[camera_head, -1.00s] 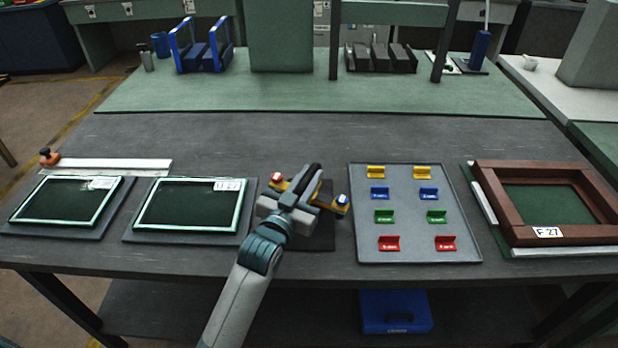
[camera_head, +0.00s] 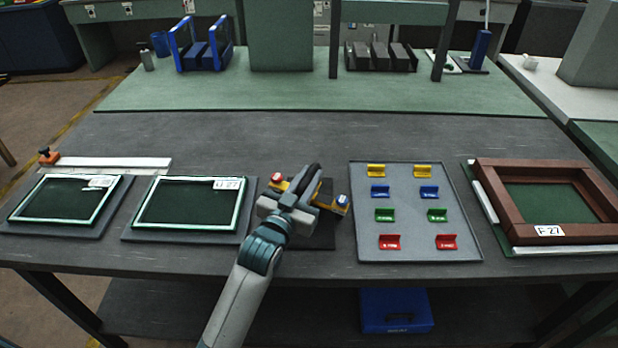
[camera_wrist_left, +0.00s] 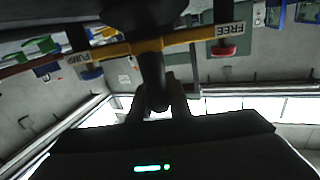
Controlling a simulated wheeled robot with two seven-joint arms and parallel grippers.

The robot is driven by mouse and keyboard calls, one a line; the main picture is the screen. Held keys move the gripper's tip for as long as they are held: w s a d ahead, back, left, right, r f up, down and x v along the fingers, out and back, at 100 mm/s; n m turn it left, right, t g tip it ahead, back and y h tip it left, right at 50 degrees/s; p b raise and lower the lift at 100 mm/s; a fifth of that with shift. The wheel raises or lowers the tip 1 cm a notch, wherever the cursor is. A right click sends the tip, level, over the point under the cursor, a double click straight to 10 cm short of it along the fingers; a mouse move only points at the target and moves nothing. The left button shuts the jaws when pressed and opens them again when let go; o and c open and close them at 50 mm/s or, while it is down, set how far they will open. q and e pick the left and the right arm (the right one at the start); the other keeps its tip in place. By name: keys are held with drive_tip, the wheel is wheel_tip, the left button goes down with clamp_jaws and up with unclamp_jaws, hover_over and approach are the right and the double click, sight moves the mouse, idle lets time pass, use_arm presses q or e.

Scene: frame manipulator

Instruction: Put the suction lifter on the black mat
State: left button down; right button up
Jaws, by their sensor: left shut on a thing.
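The suction lifter (camera_head: 330,205) is a yellow bar with a black handle, a red knob at its left end and a blue one at its right. In the left wrist view its bar (camera_wrist_left: 130,47) carries PUMP and FREE labels. My left gripper (camera_head: 303,192) is shut on the lifter's handle. The black mat (camera_head: 322,241) lies on the table beneath the gripper and lifter, largely hidden by them. The lifter is over the mat; I cannot tell whether it touches it. My right gripper is not in view.
Two dark framed panels (camera_head: 190,229) lie to the left. A grey tray (camera_head: 407,205) with several coloured brackets is just to the right. A brown frame (camera_head: 487,190) marked F 27 lies at far right. The grey table behind (camera_head: 300,135) is clear.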

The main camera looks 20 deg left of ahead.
use_arm(q)
drive_tip(key=shift+f, duration=0.1)
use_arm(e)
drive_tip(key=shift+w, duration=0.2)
use_arm(q)
drive_tip(key=shift+f, duration=0.2)
drive_tip(key=c, duration=1.6)
unclamp_jaws()
drive_tip(key=shift+o, duration=0.2)
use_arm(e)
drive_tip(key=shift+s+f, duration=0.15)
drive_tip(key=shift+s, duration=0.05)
